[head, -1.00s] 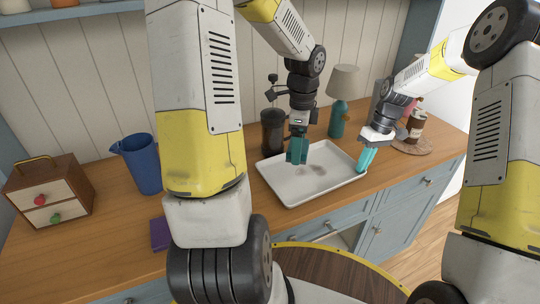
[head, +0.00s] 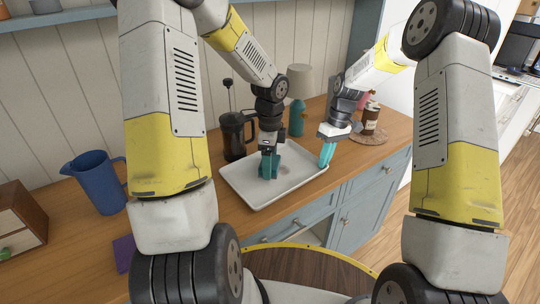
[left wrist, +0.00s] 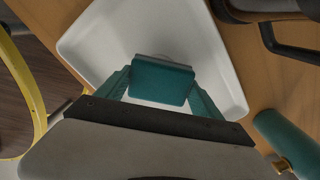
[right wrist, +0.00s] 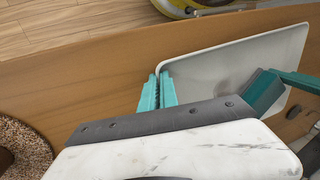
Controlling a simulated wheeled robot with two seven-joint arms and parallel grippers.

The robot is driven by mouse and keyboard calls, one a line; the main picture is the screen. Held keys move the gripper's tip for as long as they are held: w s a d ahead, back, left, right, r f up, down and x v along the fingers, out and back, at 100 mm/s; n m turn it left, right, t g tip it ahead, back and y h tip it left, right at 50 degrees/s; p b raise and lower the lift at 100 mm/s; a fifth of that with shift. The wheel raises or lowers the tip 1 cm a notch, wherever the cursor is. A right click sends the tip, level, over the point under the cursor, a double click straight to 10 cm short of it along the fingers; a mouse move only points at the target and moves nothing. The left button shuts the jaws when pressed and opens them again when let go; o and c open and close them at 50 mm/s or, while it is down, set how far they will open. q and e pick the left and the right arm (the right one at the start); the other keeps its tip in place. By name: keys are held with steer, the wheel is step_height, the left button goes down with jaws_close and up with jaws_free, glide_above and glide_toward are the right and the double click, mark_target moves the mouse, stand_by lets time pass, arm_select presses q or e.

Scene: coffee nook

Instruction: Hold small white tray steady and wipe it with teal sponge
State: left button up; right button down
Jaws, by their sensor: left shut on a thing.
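The small white tray (head: 247,203) lies flat on the wooden counter; it also shows in the left wrist view (left wrist: 105,45) and right wrist view (right wrist: 265,55). My left gripper (head: 269,166) is shut on the teal sponge (left wrist: 162,82), low over the middle of the tray. I cannot tell whether the sponge touches the tray's floor. A faint brownish smudge (right wrist: 223,84) shows on the tray beside the sponge. My right gripper (head: 326,155) is at the tray's right end. In the right wrist view its teal fingers (right wrist: 158,92) are close together with the rim between them.
A French press (head: 234,137) and a teal lamp (head: 297,118) stand behind the tray. A brown jar (head: 370,118) sits on a round mat (head: 368,138) at right. A blue pitcher (head: 97,183), a purple cloth (head: 124,253) and a drawer box (head: 22,215) are at left.

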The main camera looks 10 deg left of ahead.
mark_target(279, 157)
arm_select(q)
steer(key=shift+f, duration=0.45)
steer(key=shift+w+d+f, duration=0.4)
steer(key=shift+w+f, duration=0.05)
steer(key=shift+f, duration=0.1)
steer(key=shift+c, duration=0.5)
steer(key=shift+w+d, duration=0.75)
steer(key=shift+w, duration=0.1)
steer(key=shift+s+a+f, duration=0.1)
steer(key=shift+s+a, duration=1.05)
steer(key=shift+s, duration=0.1)
steer(key=shift+w+d+r, duration=0.2)
steer(key=shift+w+d, duration=0.95)
steer(key=shift+w, duration=0.2)
steer(key=shift+s+a+f, duration=0.15)
steer(key=shift+s+a, duration=0.8)
steer(key=shift+s, duration=0.2)
steer(key=shift+s+a+r, duration=0.1)
steer(key=shift+a+r, duration=0.05)
steer(key=shift+r, duration=0.45)
steer(key=shift+s+a+r, duration=0.1)
steer(key=shift+r, duration=3.45)
